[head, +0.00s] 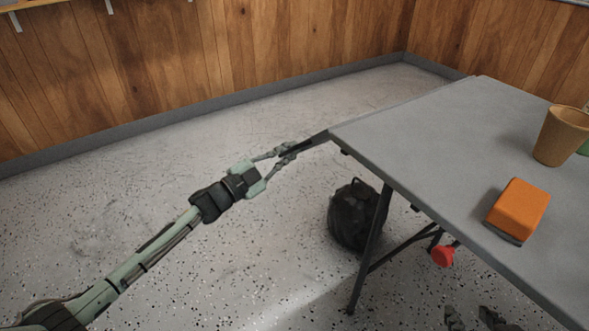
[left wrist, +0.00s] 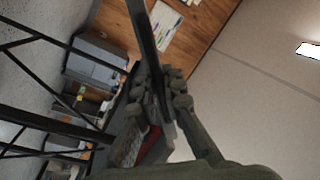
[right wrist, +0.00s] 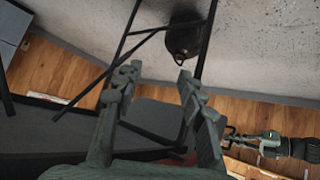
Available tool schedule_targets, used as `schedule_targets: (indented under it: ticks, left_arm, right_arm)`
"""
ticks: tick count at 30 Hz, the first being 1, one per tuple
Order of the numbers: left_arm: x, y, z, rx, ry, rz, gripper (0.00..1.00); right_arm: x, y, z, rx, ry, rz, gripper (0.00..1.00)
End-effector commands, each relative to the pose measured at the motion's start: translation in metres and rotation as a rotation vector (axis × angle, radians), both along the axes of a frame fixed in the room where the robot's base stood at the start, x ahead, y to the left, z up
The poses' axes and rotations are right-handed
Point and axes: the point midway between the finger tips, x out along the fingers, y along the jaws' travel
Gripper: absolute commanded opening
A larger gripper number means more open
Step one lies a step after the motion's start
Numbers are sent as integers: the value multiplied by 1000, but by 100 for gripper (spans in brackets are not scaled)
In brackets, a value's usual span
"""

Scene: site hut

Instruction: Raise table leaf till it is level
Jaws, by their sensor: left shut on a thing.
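The grey table (head: 420,130) fills the right of the head view. Its leaf (head: 318,136) shows as a thin dark sliver past the table's left end, sloping down a little from the top. My left gripper (head: 284,152) is shut on the leaf's outer edge. In the left wrist view the leaf (left wrist: 146,45) is a dark strip, nearly edge-on, between the fingers (left wrist: 160,95). My right gripper (right wrist: 158,90) is open and empty below the tabletop. Its fingertips also show at the bottom of the head view (head: 473,318). A red knob (head: 443,256) shows below the table's near edge.
An orange block (head: 519,208) with a dark base and a tan cup (head: 560,135) stand on the table. A black bag (head: 354,214) sits on the floor behind dark table legs (head: 370,245). The speckled floor to the left is clear up to the wood wall.

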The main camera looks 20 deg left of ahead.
Motion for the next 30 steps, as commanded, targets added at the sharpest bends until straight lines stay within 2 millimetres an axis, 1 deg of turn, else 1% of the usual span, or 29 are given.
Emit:
schedule_targets:
  ticks: [1, 6, 12, 21, 24, 30]
  left_arm:
    - [5, 8, 8, 42, -36, 8, 0]
    - [13, 17, 29, 169, -136, 9, 0]
    - [18, 25, 55, 316, -250, 9, 0]
    - [21, 28, 87, 492, -390, 9, 0]
    - [21, 29, 95, 534, -423, 9, 0]
    - [21, 28, 105, 588, -464, 10, 0]
  right_arm:
    - [5, 5, 4, 12, -33, 10, 40]
    - [17, 21, 19, 48, -128, 37, 40]
    - [25, 32, 33, 77, -202, 58, 40]
    - [29, 39, 42, 95, -247, 70, 40]
    - [29, 40, 43, 97, -251, 70, 40]
    - [29, 40, 43, 99, -256, 72, 40]
